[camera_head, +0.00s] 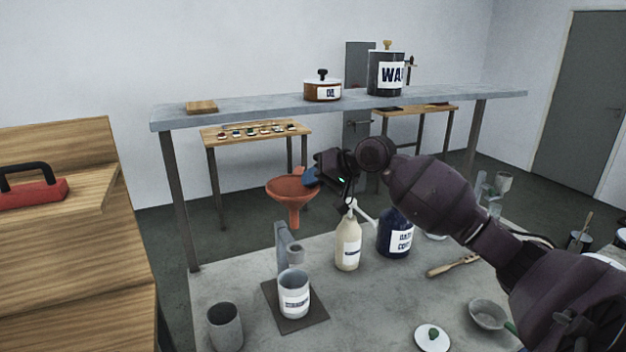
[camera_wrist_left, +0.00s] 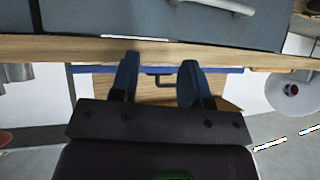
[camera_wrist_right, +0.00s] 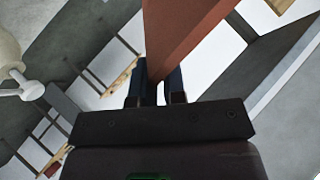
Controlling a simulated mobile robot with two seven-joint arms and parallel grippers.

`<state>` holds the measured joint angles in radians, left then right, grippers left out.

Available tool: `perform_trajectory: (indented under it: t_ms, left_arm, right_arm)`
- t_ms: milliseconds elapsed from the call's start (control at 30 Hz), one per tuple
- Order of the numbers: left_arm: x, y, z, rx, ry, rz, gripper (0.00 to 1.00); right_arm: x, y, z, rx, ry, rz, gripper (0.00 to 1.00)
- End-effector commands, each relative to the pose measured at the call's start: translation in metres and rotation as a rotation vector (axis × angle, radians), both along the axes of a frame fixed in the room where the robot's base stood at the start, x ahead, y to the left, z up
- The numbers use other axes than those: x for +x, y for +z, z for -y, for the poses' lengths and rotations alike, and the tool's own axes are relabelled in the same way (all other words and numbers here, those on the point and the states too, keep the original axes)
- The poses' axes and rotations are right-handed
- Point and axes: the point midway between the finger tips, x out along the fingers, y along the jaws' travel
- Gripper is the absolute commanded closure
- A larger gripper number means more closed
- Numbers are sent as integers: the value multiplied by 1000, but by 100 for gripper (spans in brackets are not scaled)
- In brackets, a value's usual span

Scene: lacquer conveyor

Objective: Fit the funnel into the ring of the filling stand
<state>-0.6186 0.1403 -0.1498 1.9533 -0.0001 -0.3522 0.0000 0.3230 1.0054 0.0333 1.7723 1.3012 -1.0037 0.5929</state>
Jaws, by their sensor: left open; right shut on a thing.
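The orange funnel (camera_head: 291,188) is in the air over the back of the grey table, its mouth up and its spout down. My right gripper (camera_head: 311,176) is shut on its right edge; in the right wrist view the reddish funnel (camera_wrist_right: 185,35) rises between the fingers (camera_wrist_right: 157,88). The filling stand has a dark base plate (camera_head: 313,312), a grey upright (camera_head: 282,240) and a small grey ring (camera_head: 296,251). The spout is above and apart from the ring. A labelled light cup (camera_head: 293,294) stands on the plate. My left gripper (camera_wrist_left: 158,82) is open and empty, seen only in its wrist view.
A cream pump bottle (camera_head: 347,247) and a dark blue bottle (camera_head: 394,233) stand right of the stand. A grey cup (camera_head: 225,327) is at front left. A brush (camera_head: 453,265), a bowl (camera_head: 488,314) and a lid (camera_head: 432,338) lie further right. A raised shelf (camera_head: 260,112) crosses behind.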

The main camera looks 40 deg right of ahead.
Motion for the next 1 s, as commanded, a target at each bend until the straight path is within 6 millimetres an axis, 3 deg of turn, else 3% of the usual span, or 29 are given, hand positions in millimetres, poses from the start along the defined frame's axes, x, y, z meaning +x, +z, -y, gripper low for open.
perform_trajectory:
  t_ms: [367, 1000]
  left_arm:
    - [0, -1, 0, 0, 0, 1, 57]
    - [4, -2, 1, -1, -2, 11, 57]
  right_arm:
    - [0, -7, 0, 1, -1, 0, 100]
    - [0, -49, 0, 2, -1, -1, 100]
